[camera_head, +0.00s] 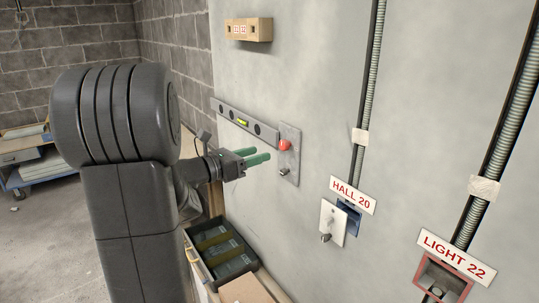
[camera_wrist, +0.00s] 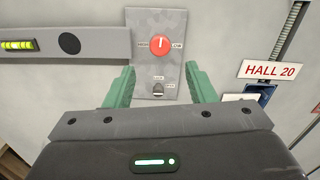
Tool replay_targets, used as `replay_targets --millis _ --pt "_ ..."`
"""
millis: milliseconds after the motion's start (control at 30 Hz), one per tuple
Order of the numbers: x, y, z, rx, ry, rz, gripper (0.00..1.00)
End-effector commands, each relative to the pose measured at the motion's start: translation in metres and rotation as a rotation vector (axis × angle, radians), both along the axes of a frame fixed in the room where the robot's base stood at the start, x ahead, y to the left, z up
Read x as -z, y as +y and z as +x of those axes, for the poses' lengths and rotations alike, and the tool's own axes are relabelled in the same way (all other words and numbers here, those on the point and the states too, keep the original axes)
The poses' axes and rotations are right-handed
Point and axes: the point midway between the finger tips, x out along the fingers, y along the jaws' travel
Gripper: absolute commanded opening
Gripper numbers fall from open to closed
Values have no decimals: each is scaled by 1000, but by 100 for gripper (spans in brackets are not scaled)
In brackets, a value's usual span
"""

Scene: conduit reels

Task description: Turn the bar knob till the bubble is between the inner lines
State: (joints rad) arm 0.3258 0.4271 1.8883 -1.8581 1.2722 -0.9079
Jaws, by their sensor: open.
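A round red knob (camera_head: 285,145) with a pale pointer mark sits on a grey metal plate (camera_head: 291,170) on the wall. In the wrist view the red knob (camera_wrist: 159,45) has its mark close to upright, with small labels on either side. A grey level bar (camera_head: 265,130) runs left from the plate. Its yellow-green vial (camera_head: 242,121) also shows at the left edge of the wrist view (camera_wrist: 18,45); the bubble's place between the lines is too small to tell. My gripper (camera_head: 256,156), with green fingers, is open and empty in front of the plate, below the red knob.
A small metal switch (camera_wrist: 158,88) sits lower on the plate. Right of it are the HALL 20 sign (camera_head: 353,195), a white switch plate (camera_head: 332,222) and the LIGHT 22 box (camera_head: 443,279). A dark tray (camera_head: 220,256) stands below my arm.

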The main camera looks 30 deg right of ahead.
Motion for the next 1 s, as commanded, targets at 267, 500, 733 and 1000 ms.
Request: replay_targets --millis 267,500,733,1000 --pt "1 42 -3 -3 -1 -1 50" --pt "0 54 -4 -1 1 0 50" --pt "0 54 -4 0 1 0 50" --pt "-1 43 -4 3 0 0 50"
